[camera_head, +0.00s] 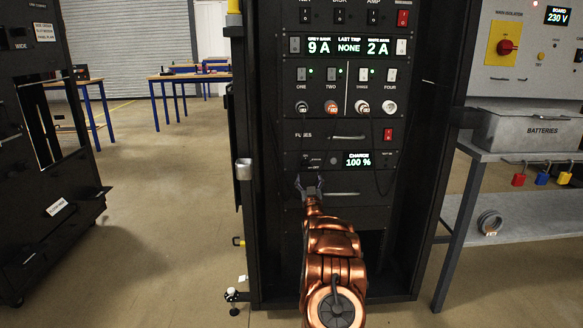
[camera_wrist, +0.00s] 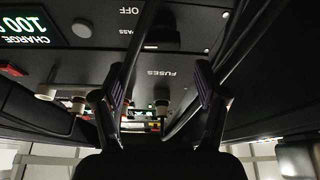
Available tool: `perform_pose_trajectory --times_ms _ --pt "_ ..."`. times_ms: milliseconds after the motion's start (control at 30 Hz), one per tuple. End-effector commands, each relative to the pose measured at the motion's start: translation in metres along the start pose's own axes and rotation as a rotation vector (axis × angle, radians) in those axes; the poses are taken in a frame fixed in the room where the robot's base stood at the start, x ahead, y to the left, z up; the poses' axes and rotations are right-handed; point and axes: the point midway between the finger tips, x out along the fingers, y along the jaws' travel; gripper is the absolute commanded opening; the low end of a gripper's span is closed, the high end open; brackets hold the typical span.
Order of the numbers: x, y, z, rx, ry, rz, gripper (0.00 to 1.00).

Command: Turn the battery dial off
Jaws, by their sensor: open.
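The battery panel shows a lit "CHARGE 100 %" display (camera_head: 358,159) in the head view, and this display also shows upside down in the wrist view (camera_wrist: 34,24). Small labels (camera_head: 310,158) sit at the panel's left, and the wrist view shows an "OFF" label (camera_wrist: 130,10) there. A plain round grey part (camera_wrist: 82,29) lies between display and label. My gripper (camera_head: 310,183) is open and empty, just below the labels. In the wrist view its fingers (camera_wrist: 158,88) stand wide apart with nothing held.
A fuses panel with a handle (camera_head: 347,137) and a red switch (camera_head: 388,134) sits above. Coloured plugs (camera_head: 331,107) stick out higher up. A drawer handle (camera_head: 343,194) lies right of my gripper.

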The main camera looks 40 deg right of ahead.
Motion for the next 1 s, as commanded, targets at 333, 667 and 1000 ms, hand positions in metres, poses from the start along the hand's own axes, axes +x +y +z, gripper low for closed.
perform_pose_trajectory --times_ms 333,667,1000 --pt "0.004 0.006 0.008 0.049 0.011 0.005 0.73" --pt "0.028 0.006 0.007 0.047 0.010 0.005 0.73" --pt "0.050 0.007 0.008 0.048 0.009 0.006 0.73"
